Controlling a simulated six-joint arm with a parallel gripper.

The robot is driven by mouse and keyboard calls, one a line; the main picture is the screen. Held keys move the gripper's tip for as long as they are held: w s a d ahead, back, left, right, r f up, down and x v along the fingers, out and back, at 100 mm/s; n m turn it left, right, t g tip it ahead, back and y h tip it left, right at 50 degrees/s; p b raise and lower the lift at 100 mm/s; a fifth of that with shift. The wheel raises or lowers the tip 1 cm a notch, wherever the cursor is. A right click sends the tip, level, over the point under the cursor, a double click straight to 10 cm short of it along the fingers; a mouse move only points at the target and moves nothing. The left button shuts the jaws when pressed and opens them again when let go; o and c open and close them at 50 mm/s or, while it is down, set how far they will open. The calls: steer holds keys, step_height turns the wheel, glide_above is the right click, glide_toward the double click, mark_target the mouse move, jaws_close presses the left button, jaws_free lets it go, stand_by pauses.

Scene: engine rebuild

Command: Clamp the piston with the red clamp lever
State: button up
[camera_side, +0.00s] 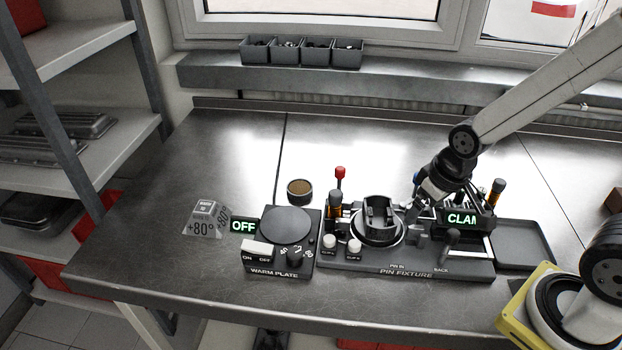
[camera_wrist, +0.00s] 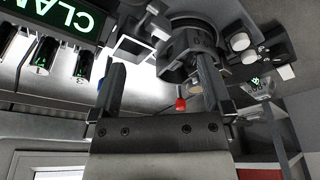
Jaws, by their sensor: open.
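The red clamp lever (camera_side: 340,173) stands upright at the back of the pin fixture (camera_side: 405,273), its red knob on top. The knob also shows in the wrist view (camera_wrist: 181,103), appearing between my fingers but beyond them. The dark piston (camera_side: 378,212) sits in the fixture's round seat; it also shows in the wrist view (camera_wrist: 190,40). My gripper (camera_side: 420,197) is above the fixture's right half, to the right of the piston and lever. In the wrist view my gripper (camera_wrist: 161,66) is open, with nothing held between the fingers.
A lit sign reading "CLAM", partly cut off, (camera_side: 462,218) stands on the fixture's right. Orange-banded posts (camera_side: 335,205) flank the seat. The warm plate (camera_side: 287,224), reading OFF, is to the left, with a brown-topped round part (camera_side: 299,188) behind it. An empty tray (camera_side: 522,243) is right.

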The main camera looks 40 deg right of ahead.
mark_target(341, 169)
steer(key=c, duration=0.4)
steer(key=shift+o, duration=0.2)
steer(key=shift+w+r, duration=0.1)
steer(key=shift+w, duration=0.1)
steer(key=w+r+n+y, duration=0.1)
steer(key=w+r+n, duration=0.1)
steer(key=w, duration=0.7)
steer(key=w+a+r+n+t, duration=0.1)
steer(key=w+r+n, duration=0.1)
steer(key=w, duration=0.6)
steer(key=shift+w+n+t+y, duration=0.3)
steer(key=shift+w+y, duration=0.1)
steer(key=shift+x, duration=3.9)
steer(key=shift+c, duration=0.2)
steer(key=shift+s, duration=0.1)
jaws_close()
